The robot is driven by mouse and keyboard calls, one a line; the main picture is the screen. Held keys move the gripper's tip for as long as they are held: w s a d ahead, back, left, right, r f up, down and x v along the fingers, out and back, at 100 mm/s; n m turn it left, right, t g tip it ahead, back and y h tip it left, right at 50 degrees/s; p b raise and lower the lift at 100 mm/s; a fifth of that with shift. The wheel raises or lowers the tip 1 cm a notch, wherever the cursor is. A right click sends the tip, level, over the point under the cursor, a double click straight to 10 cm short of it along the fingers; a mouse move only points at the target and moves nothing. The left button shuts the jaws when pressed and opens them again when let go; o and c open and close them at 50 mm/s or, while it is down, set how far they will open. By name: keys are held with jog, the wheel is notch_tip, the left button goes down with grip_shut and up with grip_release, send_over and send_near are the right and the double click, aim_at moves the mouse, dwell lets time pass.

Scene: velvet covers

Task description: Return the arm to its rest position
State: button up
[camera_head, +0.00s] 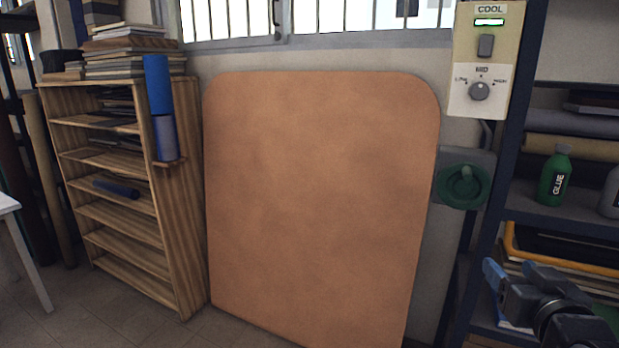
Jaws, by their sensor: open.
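My gripper (510,272) shows at the lower right of the head view, dark with blue on its fingers. It is open, and I see nothing between its fingers. It is in front of the dark shelf rack on the right, over the part where flat stacked items lie. Most of my arm is outside the picture.
A large brown rounded panel (320,200) leans on the wall. A wooden shelf (182,220) with books and blue rolls stands left. A control box (486,60) and green round knob (463,186) are right of the panel. A green glue bottle (554,178) stands on the rack.

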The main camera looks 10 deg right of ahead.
jog(key=s+a+f+n+y, duration=0.1)
jog(key=s+a+f, duration=0.5)
jog(key=s, duration=0.3)
jog(key=s+a+f+n+y, duration=0.1)
jog(key=s+a+f+y, duration=0.1)
jog(key=s+a+f, duration=0.55)
jog(key=s+a+r+y, duration=0.1)
jog(key=s+r, duration=0.1)
jog(key=s, duration=0.9)
jog(key=s+a+r+n+y, duration=0.1)
jog(key=s+a+r, duration=0.1)
jog(key=s, duration=0.9)
jog(key=shift+s+a+r+n+g, duration=0.15)
jog(key=shift+a+r+n+g, duration=0.1)
jog(key=shift+a+n+g, duration=0.05)
